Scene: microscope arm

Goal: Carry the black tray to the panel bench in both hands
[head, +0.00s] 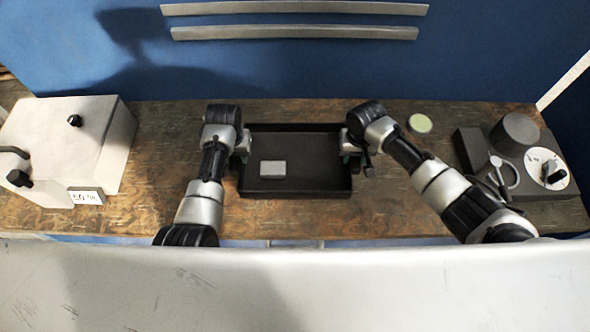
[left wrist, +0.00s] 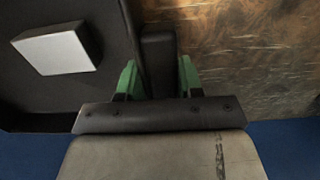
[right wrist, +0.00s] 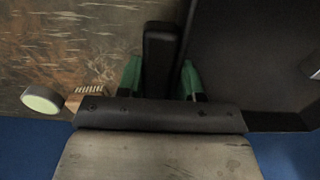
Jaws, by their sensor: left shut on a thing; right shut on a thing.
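The black tray (head: 310,186) is over the wooden bench in the middle of the head view, with a small light grey block (head: 272,168) lying inside it, left of centre. My left gripper (head: 241,146) is shut on the tray's left side; in the left wrist view its green fingertips (left wrist: 158,78) stand on both sides of a black handle (left wrist: 158,50). My right gripper (head: 349,148) is shut on the right side; its green fingertips (right wrist: 160,78) flank the other black handle (right wrist: 160,50). I cannot tell whether the tray touches the bench.
The wooden bench (head: 160,165) holds a pale box (head: 65,145) with black knobs and a number label at left. A pale green-topped round item (head: 420,124) lies right of the tray. A dark device with a white dial (head: 545,168) stands at far right. A blue wall (head: 300,70) rises behind.

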